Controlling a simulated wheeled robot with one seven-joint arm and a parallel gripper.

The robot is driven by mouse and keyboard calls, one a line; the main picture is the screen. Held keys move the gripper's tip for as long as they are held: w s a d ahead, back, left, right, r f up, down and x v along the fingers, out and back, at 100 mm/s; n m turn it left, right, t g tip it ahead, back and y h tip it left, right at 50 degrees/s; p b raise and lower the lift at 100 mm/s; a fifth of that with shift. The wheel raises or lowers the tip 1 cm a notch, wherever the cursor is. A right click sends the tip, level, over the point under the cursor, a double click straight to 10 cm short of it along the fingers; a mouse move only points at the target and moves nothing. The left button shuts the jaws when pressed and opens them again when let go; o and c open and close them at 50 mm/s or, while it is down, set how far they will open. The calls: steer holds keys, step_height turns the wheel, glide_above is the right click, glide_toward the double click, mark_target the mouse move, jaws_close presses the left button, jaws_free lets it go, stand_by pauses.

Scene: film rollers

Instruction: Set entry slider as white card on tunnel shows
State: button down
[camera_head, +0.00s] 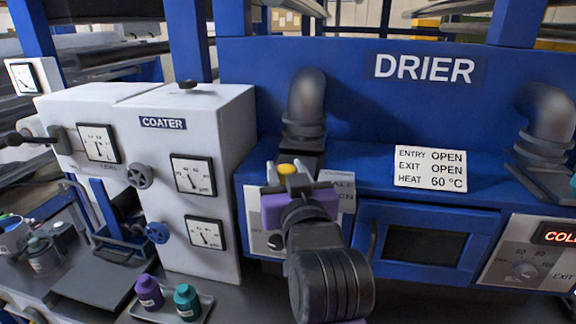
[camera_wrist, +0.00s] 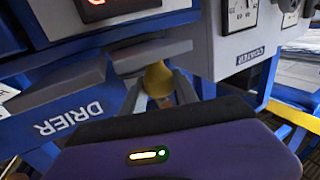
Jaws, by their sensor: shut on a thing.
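The white card (camera_head: 430,168) on the blue drier tunnel (camera_head: 345,90) reads ENTRY OPEN, EXIT OPEN, HEAT 60 °C. My gripper (camera_head: 288,180) is in front of the tunnel's left end, below the left grey pipe (camera_head: 306,95). It is shut on a yellow knob (camera_head: 288,169), which also shows between the two fingers in the wrist view (camera_wrist: 158,76). The knob sits at a grey plate (camera_wrist: 150,55), seemingly the entry slider. My arm and gripper hide much of the panel below, so I cannot tell how far the slider is out.
The white coater (camera_head: 190,130) with dials stands close on the left. A blue door with a dark window (camera_head: 423,248) is right of my arm. A heat panel with a dial (camera_head: 524,270) and red display is at far right. Purple (camera_head: 149,292) and teal bottles (camera_head: 187,302) stand lower left.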

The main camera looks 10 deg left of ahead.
steer(key=shift+s+f, duration=0.1)
steer(key=shift+s, duration=0.05)
steer(key=c, duration=0.9)
jaws_free()
steer(key=shift+c, duration=0.2)
steer(key=shift+s, duration=0.15)
steer(key=b+v, duration=0.2)
steer(key=v, duration=0.5)
steer(key=shift+s+d, duration=0.15)
steer(key=shift+s, duration=0.15)
steer(key=shift+r, duration=0.25)
